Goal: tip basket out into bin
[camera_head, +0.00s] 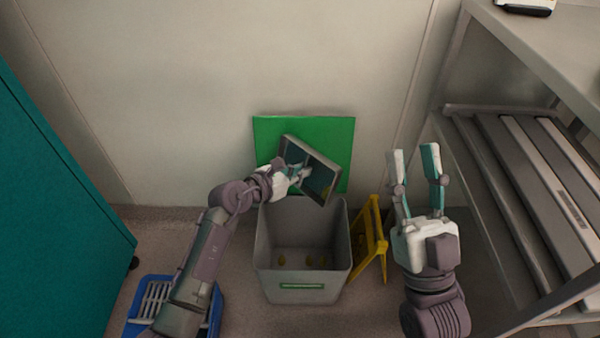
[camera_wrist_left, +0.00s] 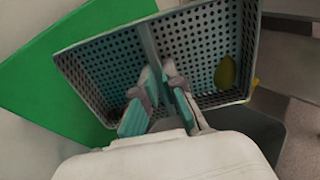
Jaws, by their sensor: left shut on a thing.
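A grey perforated basket (camera_head: 320,157) is tilted steeply above the back of the open grey bin (camera_head: 300,298). My left gripper (camera_head: 302,174) is shut on the basket's middle bar, which shows in the left wrist view (camera_wrist_left: 146,42). That view shows one yellow-green item (camera_wrist_left: 227,72) at the basket's right end; the rest of the visible basket floor looks bare. My right gripper (camera_head: 414,160) is open and empty, to the right of the bin.
A green panel (camera_head: 335,130) is on the wall behind the basket. A yellow folding sign (camera_head: 382,246) stands right of the bin. A metal rack (camera_head: 520,190) is at the right, a teal cabinet (camera_head: 50,210) at the left. A blue tray (camera_head: 148,318) lies on the floor.

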